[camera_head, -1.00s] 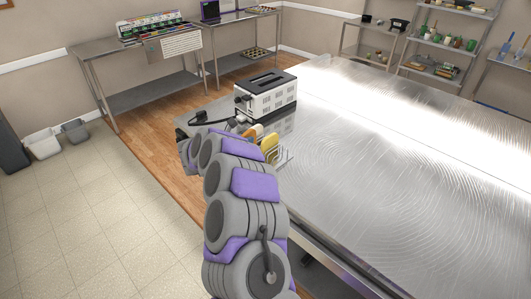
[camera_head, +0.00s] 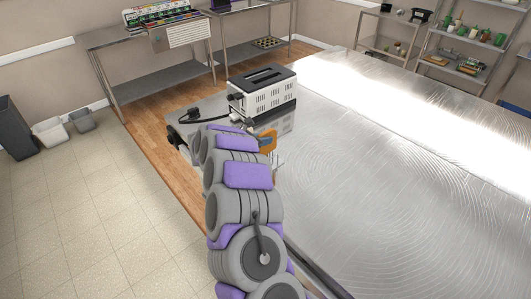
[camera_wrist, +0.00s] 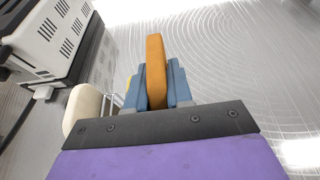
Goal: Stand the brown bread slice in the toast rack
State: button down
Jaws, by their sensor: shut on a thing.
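The brown bread slice (camera_wrist: 155,62) is orange-brown and stands edge-on between the blue fingers of my gripper (camera_wrist: 157,88). My gripper is shut on it. In the head view the slice (camera_head: 269,141) shows just past the end of my arm, over the steel table. Thin wires of the toast rack (camera_head: 279,162) show right beside and below it; most of the rack is hidden by my arm. In the wrist view a bit of rack wire (camera_wrist: 116,98) shows left of the fingers. I cannot tell whether the slice is between the wires.
A white and black toaster (camera_head: 263,92) stands behind, with its plug and cord to its left. In the wrist view a cream slice-like thing (camera_wrist: 82,108) and a yellow edge (camera_wrist: 128,82) lie left of my gripper. The table's right side is clear.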

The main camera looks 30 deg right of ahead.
aim_at(271, 150)
jog(key=shift+a+f, duration=0.35)
jog(key=shift+f, duration=0.2)
jog(key=shift+a+f, duration=0.35)
jog(key=shift+f, duration=0.2)
jog(key=shift+s+f, duration=0.1)
jog(key=shift+f, duration=0.05)
jog(key=d+f, duration=0.2)
jog(key=f, duration=0.1)
jog(key=d+f, duration=0.1)
jog(key=shift+f+b, duration=0.25)
jog(key=shift+b, duration=0.15)
jog(key=shift+a+r, duration=0.15)
jog(key=shift+a, duration=0.2)
jog(key=c, duration=1.4)
grip_release()
jog(key=shift+a, duration=0.45)
jog(key=o, duration=0.3)
jog(key=shift+a+r, duration=0.2)
jog(key=shift+a, duration=0.25)
jog(key=shift+o, duration=0.4)
jog(key=shift+d+f, duration=0.15)
jog(key=shift+d, duration=0.6)
jog(key=p+v, duration=0.1)
jog(key=v, duration=1)
jog(key=shift+a+r, duration=0.2)
jog(key=shift+a, duration=0.15)
